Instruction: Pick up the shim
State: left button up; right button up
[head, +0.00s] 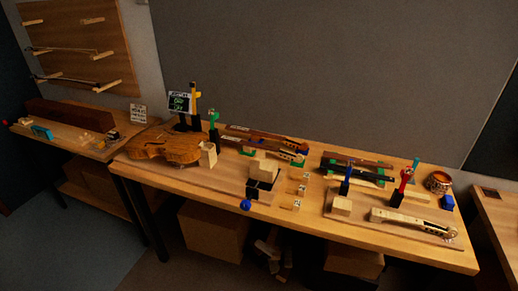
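I cannot pick out the shim with certainty at this size. Several small pale wooden pieces lie on the workbench (225,189), among them a piece (296,205) near the front edge. A pale block (342,206) sits further right, and a larger pale block (264,167) rests at a black holder (260,188). A pale upright wooden piece (208,155) stands beside the violin body (160,146). Neither of my grippers is in view.
A pale violin neck (408,222) lies at the front right. Dark fingerboard-like parts (355,174) lie behind it. Upright clamps, including a red one (405,180), and a round jar (438,182) stand nearby. A blue ball (246,204) sits at the front edge. Boxes (214,230) fill space underneath.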

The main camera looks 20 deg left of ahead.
aim_at(304, 179)
jog(key=i+j+u, duration=0.15)
jog(key=j, duration=0.25)
jog(key=j+u, duration=0.2)
jog(key=j, duration=0.2)
jog(key=i+j+u, duration=0.15)
jog(key=j, duration=0.2)
jog(key=i, duration=0.05)
